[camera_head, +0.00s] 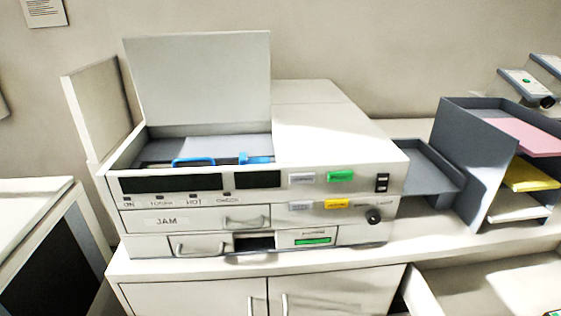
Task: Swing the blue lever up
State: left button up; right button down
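The copier-like machine (335,143) stands on a white cabinet, with its grey-white lid (200,82) raised upright. Inside the open top, a blue bar-like handle (193,162) lies low near the front edge at the left. A second blue piece (258,159) lies to its right. Both look like parts of one low assembly, but I cannot tell whether they are joined or which is the lever. The front rim hides their lower parts. Neither of my grippers is in view.
The front panel has a green button (340,176), a yellow button (337,204) and a dark knob (374,216). A side panel (95,108) stands open at the left. A grey tray (424,165) and a paper sorter (470,135) stand at the right. An open drawer (478,283) juts out at lower right.

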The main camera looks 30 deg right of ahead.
aim_at(243, 160)
jog(key=j+z, duration=0.2)
jog(key=z, duration=0.3)
jog(key=j+z, duration=0.25)
jog(key=z, duration=0.2)
jog(key=k+j+z, duration=0.15)
jog(key=z, duration=0.35)
jog(key=k+j, duration=0.25)
jog(key=j, duration=0.15)
